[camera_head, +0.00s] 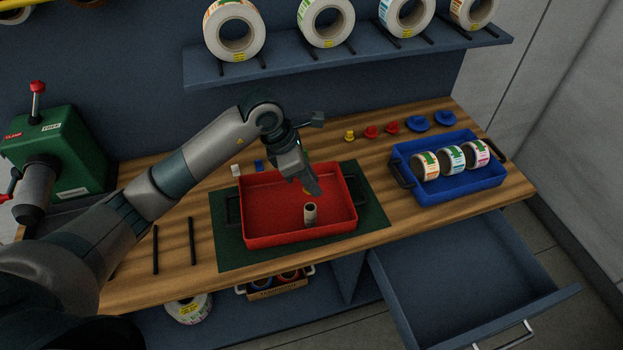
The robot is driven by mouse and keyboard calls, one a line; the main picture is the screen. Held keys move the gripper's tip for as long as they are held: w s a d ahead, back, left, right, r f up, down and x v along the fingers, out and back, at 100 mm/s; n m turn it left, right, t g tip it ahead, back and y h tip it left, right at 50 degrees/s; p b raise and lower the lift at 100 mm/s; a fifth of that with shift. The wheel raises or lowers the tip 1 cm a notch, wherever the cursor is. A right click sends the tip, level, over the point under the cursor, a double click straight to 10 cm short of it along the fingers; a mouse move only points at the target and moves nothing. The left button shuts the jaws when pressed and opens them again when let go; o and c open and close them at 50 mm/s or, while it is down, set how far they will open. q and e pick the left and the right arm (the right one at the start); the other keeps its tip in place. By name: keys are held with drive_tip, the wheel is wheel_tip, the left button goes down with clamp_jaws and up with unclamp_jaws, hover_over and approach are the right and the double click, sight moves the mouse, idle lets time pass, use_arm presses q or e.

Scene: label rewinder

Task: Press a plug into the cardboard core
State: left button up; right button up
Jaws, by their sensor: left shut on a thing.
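A pale cardboard core (310,214) stands upright in the red tray (262,240), near its front right. My left gripper (311,190) points down over the tray, just above and behind the core. It is shut on a small yellow plug (306,190), mostly hidden by the fingers. The plug looks apart from the core. More plugs stand in a row at the back of the bench: a yellow one (350,136), two red ones (370,132) and two larger blue ones (417,123). My right gripper is not in view.
A blue crate (462,189) with three label rolls stands on the right. A green machine (62,148) is at the left. Below, a drawer (460,285) hangs open at the front right. A shelf (350,60) with large rolls runs above the bench.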

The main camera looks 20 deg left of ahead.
sight(315, 209)
use_arm(q)
drive_tip(key=shift+f+b, duration=1.1)
drive_tip(key=shift+f, duration=1.25)
drive_tip(key=shift+c, duration=0.2)
wheel_tip(315, 209, down, 3)
drive_tip(key=shift+r+b, duration=0.2)
drive_tip(key=shift+b, duration=1)
drive_tip(key=shift+s+f, duration=0.3)
clamp_jaws()
drive_tip(key=o, duration=1.1)
unclamp_jaws()
drive_tip(key=shift+w, duration=0.1)
